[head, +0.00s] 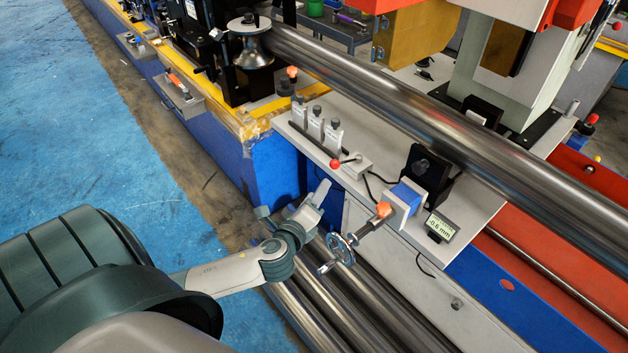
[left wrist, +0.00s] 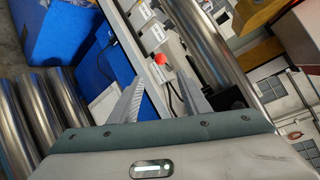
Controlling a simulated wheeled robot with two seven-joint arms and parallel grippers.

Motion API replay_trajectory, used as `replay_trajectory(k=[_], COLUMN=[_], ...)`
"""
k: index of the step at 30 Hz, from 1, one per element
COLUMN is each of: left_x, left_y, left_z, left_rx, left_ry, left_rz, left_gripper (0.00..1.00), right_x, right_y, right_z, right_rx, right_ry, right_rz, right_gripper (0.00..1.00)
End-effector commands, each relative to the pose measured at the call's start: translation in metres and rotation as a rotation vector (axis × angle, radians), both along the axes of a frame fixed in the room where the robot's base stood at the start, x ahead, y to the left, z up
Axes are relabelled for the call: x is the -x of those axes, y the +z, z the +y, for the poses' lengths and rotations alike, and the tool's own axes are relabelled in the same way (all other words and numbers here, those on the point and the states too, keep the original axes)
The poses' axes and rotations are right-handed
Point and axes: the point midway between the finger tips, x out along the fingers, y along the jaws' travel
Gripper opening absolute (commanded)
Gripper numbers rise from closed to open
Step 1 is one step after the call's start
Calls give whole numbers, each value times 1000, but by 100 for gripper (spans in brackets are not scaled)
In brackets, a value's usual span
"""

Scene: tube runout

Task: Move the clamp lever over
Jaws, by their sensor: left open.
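A lever with a red ball knob (head: 335,163) sticks out from a small grey block (head: 352,166) on the light bench plate. In the left wrist view the red knob (left wrist: 159,60) appears between my fingers, beyond their tips. A second, orange-tipped handle (head: 382,210) stands by a blue and white block with a handwheel (head: 341,249). I cannot tell for sure which of the two is the clamp lever. My left gripper (head: 292,203) is open and empty, in front of and below the plate's front edge, apart from both. My right gripper is not in view.
A long steel tube (head: 400,115) runs over the plate on a roller (head: 254,50). Three grey blocks with dark knobs (head: 315,123) stand left of the lever. A small display (head: 440,226) reads -0.6 mm. More tubes (head: 330,300) lie below. Blue floor is free at left.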

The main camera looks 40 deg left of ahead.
Motion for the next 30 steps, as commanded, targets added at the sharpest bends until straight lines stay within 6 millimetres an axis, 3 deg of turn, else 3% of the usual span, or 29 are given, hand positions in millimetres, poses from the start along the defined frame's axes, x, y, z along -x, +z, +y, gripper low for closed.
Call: replay_trajectory(k=[5, 14, 20, 26, 30], left_x=[11, 13, 12, 10, 8], left_y=[2, 4, 2, -8, -18], left_z=[-3, -3, -3, 2, 9], left_rx=[-1, -1, 31, 251, 542], left_ry=[0, 1, 8, 59, 128], left_rz=[0, 0, -7, -57, -126], left_gripper=[43, 43, 0, 0, 0], right_x=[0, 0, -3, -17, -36], right_y=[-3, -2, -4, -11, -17], right_z=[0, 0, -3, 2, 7], right_rx=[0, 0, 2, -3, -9], right_ry=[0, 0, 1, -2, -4], right_rz=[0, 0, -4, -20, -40], right_gripper=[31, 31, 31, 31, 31])
